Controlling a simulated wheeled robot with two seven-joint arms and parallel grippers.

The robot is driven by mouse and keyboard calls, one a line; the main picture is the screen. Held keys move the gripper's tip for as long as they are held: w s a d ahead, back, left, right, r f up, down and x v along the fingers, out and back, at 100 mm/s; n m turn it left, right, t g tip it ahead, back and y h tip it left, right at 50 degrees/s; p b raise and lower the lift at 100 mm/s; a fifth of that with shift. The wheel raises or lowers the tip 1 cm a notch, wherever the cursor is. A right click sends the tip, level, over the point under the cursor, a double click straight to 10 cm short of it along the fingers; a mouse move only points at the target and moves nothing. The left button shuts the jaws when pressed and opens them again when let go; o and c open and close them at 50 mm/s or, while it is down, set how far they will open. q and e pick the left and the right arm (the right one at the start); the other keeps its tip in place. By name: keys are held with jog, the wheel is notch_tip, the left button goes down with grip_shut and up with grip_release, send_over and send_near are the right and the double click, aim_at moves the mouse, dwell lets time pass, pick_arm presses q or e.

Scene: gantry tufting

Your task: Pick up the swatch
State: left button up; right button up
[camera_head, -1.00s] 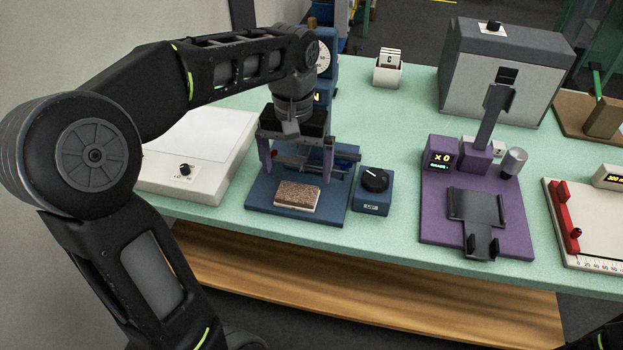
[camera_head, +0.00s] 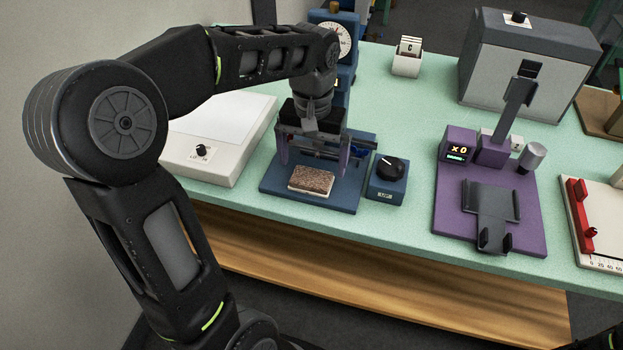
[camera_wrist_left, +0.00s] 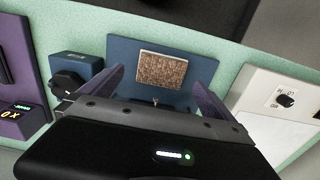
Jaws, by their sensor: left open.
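The swatch (camera_head: 311,179) is a small brown, textured rectangle with a pale edge, lying flat on the front of the blue base plate (camera_head: 340,197). It also shows in the left wrist view (camera_wrist_left: 161,70), beyond my fingers. My left gripper (camera_head: 316,157) is over the blue device, behind the swatch. In the left wrist view my left gripper (camera_wrist_left: 161,88) has its two purple-grey fingers spread wide, with nothing held between them. The swatch is apart from both fingers. My right gripper is not in view.
A blue box with a black knob (camera_head: 387,178) stands just right of the base plate. A white panel with a knob (camera_head: 219,145) lies to the left. A purple stand (camera_head: 491,205) is further right. The table's front edge (camera_head: 400,242) is close.

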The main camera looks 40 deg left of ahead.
pick_arm(q)
jog(key=f, duration=0.5)
jog(key=shift+w+a+p, duration=0.1)
jog(key=shift+a+p, duration=0.1)
jog(key=shift+p, duration=0.15)
jog(key=shift+c, duration=0.6)
jog(key=c, duration=1.1)
jog(key=shift+c, duration=0.2)
jog(key=shift+r, duration=0.1)
notch_tip(320, 180, up, 11)
notch_tip(320, 180, up, 6)
jog(key=p, duration=0.4)
send_over(311, 177)
jog(key=shift+r+p, duration=0.4)
jog(key=shift+p, duration=0.25)
